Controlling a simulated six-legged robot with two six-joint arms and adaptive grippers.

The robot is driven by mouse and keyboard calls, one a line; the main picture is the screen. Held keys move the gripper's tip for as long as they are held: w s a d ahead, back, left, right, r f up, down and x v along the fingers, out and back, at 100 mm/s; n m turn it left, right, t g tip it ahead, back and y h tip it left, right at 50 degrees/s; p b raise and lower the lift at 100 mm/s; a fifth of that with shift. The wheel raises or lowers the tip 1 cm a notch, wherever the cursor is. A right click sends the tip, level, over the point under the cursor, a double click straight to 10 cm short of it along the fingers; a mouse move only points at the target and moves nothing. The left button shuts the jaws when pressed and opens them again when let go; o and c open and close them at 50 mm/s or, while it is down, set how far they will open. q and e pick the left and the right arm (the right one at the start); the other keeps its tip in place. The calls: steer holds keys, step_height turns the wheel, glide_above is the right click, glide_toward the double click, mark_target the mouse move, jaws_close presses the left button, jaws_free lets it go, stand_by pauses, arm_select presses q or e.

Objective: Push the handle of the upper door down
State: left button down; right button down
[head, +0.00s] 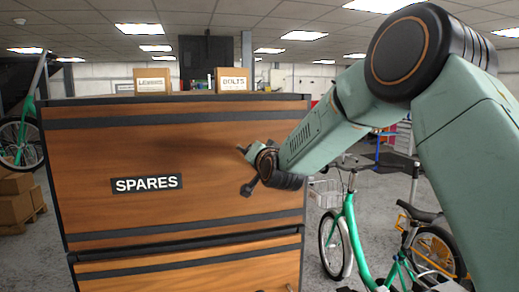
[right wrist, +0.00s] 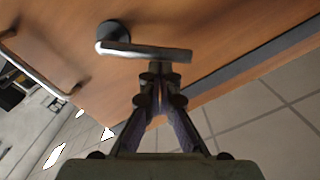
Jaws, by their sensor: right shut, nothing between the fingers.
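The upper door (head: 150,150) is a brown wood-look panel with dark strips and a SPARES label, and it looks closed. Its metal lever handle (right wrist: 145,51) shows in the right wrist view, with a round dark base (right wrist: 112,32) at its left end. My right gripper (right wrist: 154,74) is shut and empty, its tips right by the lever's free end; whether they touch it I cannot tell. In the head view my right arm reaches to the door's right part, and its wrist hides the handle. My left gripper is not in view.
A second, long metal bar (right wrist: 35,62) lies at the left of the right wrist view. Boxes (head: 152,80) stand on the cabinet top. A lower door (head: 190,272) is below. A green bike (head: 352,230) stands right of the cabinet, under my arm.

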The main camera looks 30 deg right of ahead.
steer(key=a+n, duration=0.1)
steer(key=f+n, duration=0.1)
steer(key=shift+w+a+n, duration=0.15)
steer(key=shift+a+n, duration=0.2)
steer(key=shift+n, duration=0.05)
steer(key=f+n, duration=0.1)
steer(key=a+f+n, duration=0.1)
steer(key=n, duration=0.1)
steer(key=shift+w, duration=0.15)
steer(key=shift+f+b, duration=0.2)
steer(key=shift+b, duration=0.1)
stand_by(1.6)
steer(key=shift+r, duration=0.15)
stand_by(0.8)
